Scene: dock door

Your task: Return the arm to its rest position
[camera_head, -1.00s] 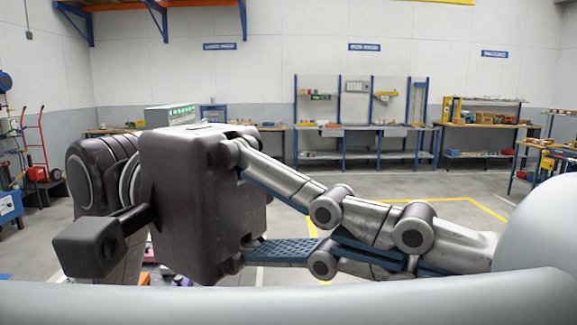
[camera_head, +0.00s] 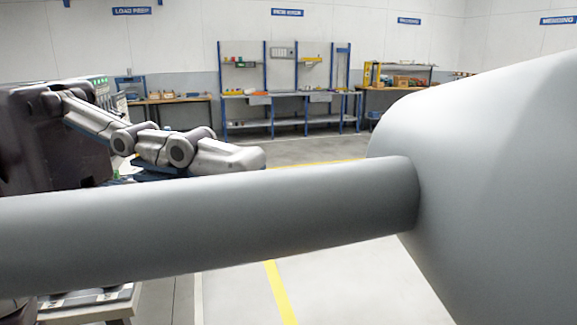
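My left gripper (camera_head: 245,158) is at the left of the head view. Its dark body (camera_head: 60,150) is cut off by the left edge, and its silver jointed finger points right. A grey arm link of mine crosses in front and hides its lower part, so I cannot see whether the fingers are apart. No object shows in it. The grey link (camera_head: 200,230) runs from the left edge to a large rounded grey part of mine (camera_head: 490,190) at the right. My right gripper is not in view.
Blue-framed workbenches (camera_head: 290,95) with tools and bins stand along the far wall. A wooden-topped bench (camera_head: 170,100) is left of them. A pale table corner (camera_head: 125,300) shows at the lower left. Open grey floor with yellow lines (camera_head: 280,290) lies between.

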